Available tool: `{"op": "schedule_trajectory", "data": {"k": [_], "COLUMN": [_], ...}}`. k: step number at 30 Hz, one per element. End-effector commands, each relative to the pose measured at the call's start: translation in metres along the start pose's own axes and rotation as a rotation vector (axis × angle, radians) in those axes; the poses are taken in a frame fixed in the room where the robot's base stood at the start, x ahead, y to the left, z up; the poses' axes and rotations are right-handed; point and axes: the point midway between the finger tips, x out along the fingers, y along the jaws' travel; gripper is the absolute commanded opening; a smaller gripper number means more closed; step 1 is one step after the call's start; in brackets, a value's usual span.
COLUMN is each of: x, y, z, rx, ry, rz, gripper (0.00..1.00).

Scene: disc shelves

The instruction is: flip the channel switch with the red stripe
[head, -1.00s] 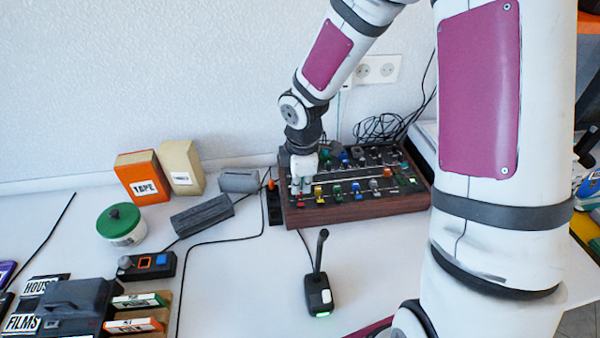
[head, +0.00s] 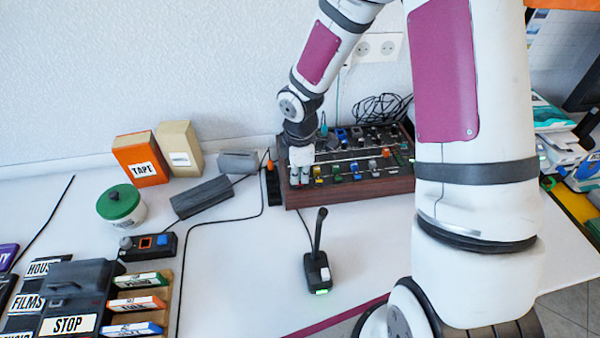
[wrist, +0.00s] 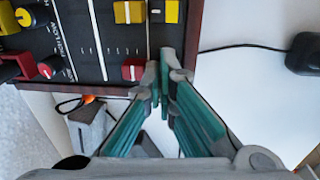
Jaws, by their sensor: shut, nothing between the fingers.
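The mixing desk (head: 350,188) has a dark panel and a reddish-brown wooden rim. My gripper (head: 300,182) is at its front left corner, pointing down, and hides part of that corner. In the wrist view my gripper (wrist: 160,82) is shut and empty. Its tips are at the panel's edge, just right of a red fader cap (wrist: 133,69). A yellow cap (wrist: 129,12) and a yellow stripe (wrist: 171,12) mark the neighbouring channel. The red stripe and its switch are not clearly visible; the fingers cover that spot. I cannot tell whether they touch the switch.
A gooseneck microphone (head: 317,268) stands in front of the desk. A power strip (head: 272,185) with an orange plug lies left of it. A dark grey block (head: 202,197), a TAPE box (head: 141,160) and a green-lidded jar (head: 120,205) are further left.

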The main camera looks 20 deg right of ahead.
Motion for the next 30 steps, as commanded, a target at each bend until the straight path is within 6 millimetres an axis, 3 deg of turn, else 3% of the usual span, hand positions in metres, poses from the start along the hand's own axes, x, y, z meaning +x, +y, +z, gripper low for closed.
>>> {"op": "schedule_trajectory", "data": {"k": [21,30], "x": [0.01,0.01], "y": [0.007,0.001], "z": [0.0,0.0], "rx": [0.0,0.0], "ry": [0.005,0.004], "rz": [-0.06,-0.061], "gripper": [0.0,0.0]}}
